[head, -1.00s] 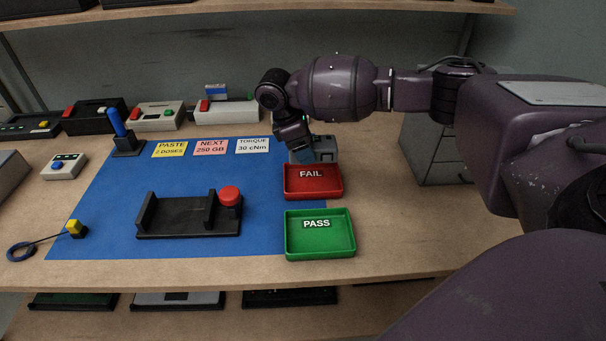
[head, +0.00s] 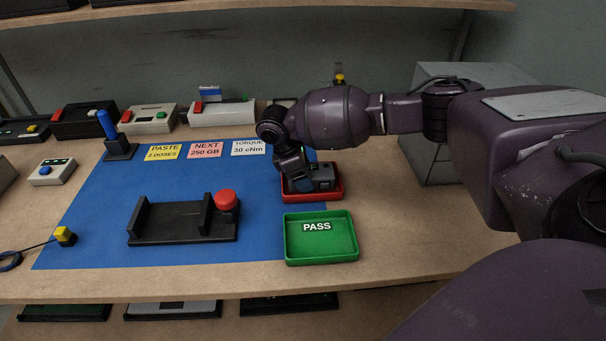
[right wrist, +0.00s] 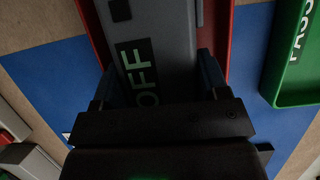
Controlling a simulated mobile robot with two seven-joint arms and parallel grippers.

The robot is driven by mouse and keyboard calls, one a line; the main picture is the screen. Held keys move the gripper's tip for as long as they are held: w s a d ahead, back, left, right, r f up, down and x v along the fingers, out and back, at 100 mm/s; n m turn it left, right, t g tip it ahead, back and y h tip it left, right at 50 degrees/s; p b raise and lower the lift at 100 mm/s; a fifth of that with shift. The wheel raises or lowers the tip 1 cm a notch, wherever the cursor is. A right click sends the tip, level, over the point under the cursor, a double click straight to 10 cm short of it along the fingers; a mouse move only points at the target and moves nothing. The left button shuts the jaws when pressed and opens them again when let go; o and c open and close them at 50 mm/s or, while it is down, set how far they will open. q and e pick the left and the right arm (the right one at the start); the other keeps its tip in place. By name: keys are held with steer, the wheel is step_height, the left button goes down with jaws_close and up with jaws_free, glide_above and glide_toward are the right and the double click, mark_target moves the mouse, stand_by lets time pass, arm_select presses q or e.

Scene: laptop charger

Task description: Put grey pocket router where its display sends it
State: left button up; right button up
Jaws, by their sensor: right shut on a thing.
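The grey pocket router (head: 322,174) is at the red FAIL tray (head: 338,195), within its outline in the head view. My right gripper (head: 300,182) is shut on it. In the right wrist view the router (right wrist: 172,30) lies between the fingers of my right gripper (right wrist: 158,85), with red tray walls on both sides. Green letters on a dark panel there read "OFF". Whether the router touches the tray floor is hidden. The FAIL label is covered. The green PASS tray (head: 320,247) is empty, just in front. My left gripper is not in view.
A black fixture (head: 180,222) with a red button (head: 226,200) stands on the blue mat (head: 90,222). Cards reading PASTE, NEXT and TORQUE lie behind it. A blue-handled tool (head: 115,135) stands upright at the mat's back left. Several devices line the back.

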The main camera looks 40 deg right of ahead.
steer(key=shift+f, duration=0.15)
steer(key=o, duration=0.7)
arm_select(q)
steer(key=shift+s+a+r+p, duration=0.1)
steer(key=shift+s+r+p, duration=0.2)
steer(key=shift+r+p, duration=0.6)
arm_select(e)
steer(key=v, duration=1.2)
steer(key=shift+w, duration=0.1)
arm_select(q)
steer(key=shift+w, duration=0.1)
